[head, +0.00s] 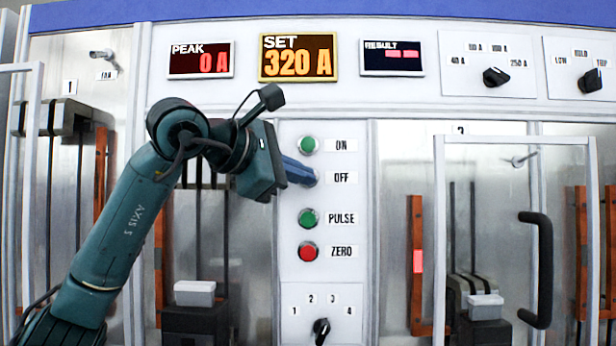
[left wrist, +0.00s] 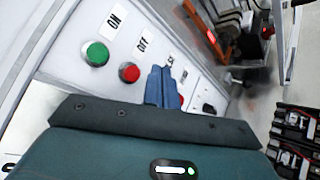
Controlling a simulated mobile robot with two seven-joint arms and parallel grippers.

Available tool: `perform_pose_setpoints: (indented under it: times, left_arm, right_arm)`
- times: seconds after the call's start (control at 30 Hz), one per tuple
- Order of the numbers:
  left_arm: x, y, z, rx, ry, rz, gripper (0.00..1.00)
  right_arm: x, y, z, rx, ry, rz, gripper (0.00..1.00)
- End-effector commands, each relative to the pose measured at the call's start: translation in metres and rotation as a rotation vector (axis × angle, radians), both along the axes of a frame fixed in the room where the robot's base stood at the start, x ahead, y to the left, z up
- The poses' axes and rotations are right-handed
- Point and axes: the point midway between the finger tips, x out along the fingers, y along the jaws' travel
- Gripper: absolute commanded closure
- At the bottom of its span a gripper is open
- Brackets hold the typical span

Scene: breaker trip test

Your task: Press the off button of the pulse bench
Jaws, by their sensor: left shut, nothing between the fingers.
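The pulse bench's control panel (head: 290,275) has a column of round buttons. The green ON button (head: 308,145) is at the top, the green PULSE button (head: 308,218) and red ZERO button (head: 308,252) lower down. In the head view my left gripper (head: 312,178) hides the OFF button, beside its OFF label (head: 344,178). The left wrist view shows the red OFF button (left wrist: 129,72) uncovered, just left of my shut, empty blue fingers (left wrist: 160,85). The fingers hide the PULSE button there. I cannot tell whether they touch the panel. My right gripper is not in view.
The SET display (head: 298,57) reads 320 A and the PEAK display (head: 201,61) reads 0 A. A selector knob (head: 321,330) is below the buttons. A framed door with a black handle (head: 540,270) stands to the right. Black devices (left wrist: 295,125) lie at the wrist view's right.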

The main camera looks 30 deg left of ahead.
Motion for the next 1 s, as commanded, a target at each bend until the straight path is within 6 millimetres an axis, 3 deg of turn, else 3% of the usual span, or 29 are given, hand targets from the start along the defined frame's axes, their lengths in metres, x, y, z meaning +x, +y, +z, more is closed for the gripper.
perform_pose_setpoints:
  times: [0.33,1.0]
  left_arm:
    - [0.031,0.019,0.001,0.000,0.000,0.001,1.00]
    - [0.034,0.021,0.000,0.001,-0.001,0.000,1.00]
  right_arm:
    - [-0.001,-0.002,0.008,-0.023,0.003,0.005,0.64]
    - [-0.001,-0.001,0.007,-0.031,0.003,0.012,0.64]
